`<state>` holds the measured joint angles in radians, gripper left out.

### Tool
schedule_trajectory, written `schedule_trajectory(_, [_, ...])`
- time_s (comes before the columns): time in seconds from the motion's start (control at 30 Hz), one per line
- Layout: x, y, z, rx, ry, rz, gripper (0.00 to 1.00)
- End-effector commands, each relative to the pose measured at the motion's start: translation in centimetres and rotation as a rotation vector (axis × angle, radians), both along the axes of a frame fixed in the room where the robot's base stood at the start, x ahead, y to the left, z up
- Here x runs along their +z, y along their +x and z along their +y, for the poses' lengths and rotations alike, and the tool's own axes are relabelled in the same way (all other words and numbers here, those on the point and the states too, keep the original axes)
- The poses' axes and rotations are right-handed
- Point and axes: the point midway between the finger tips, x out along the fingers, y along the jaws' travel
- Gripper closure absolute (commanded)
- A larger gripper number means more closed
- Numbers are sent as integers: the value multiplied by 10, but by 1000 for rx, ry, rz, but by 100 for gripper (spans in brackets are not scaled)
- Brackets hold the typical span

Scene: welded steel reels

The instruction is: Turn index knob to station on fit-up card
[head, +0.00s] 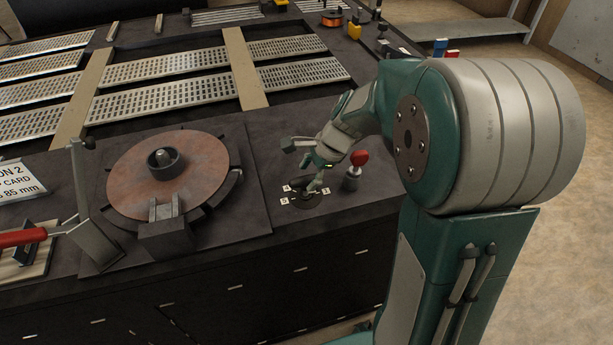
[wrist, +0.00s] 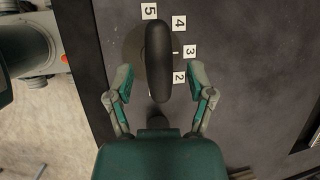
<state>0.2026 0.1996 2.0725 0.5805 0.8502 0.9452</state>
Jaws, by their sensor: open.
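The index knob (wrist: 158,62) is a black elongated bar on a round dark plate on the bench top. Number tags 5, 4, 3 and 2 stand beside it in the wrist view; a short white line shows near tag 3 (wrist: 190,52). In the head view the knob (head: 302,184) is small and partly hidden by my gripper (head: 306,166). My gripper also shows in the wrist view (wrist: 160,82), open, with one finger on each side of the knob and visible gaps. The fit-up card (head: 20,182), cut off at the left edge, reads "ON 2", "CARD" and "85 mm".
A red-topped post (head: 357,160) stands close right of the knob. Slotted metal strips (head: 160,80) lie behind. The bench's front edge is close.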

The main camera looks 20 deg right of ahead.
Motion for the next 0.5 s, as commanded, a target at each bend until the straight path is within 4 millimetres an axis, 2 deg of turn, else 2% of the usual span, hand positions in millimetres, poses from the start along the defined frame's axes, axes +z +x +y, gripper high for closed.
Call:
schedule_trajectory(0.13, [-11,2,4,1,-1,1,31])
schedule_trajectory(0.4, [-13,2,5,0,-2,-1,31])
schedule_trajectory(0.43, [-13,2,5,0,-1,-1,35])
schedule_trajectory(0.47, [-12,2,5,0,-1,-1,49])
schedule_trajectory(0.5, [-12,2,5,0,-1,-1,66])
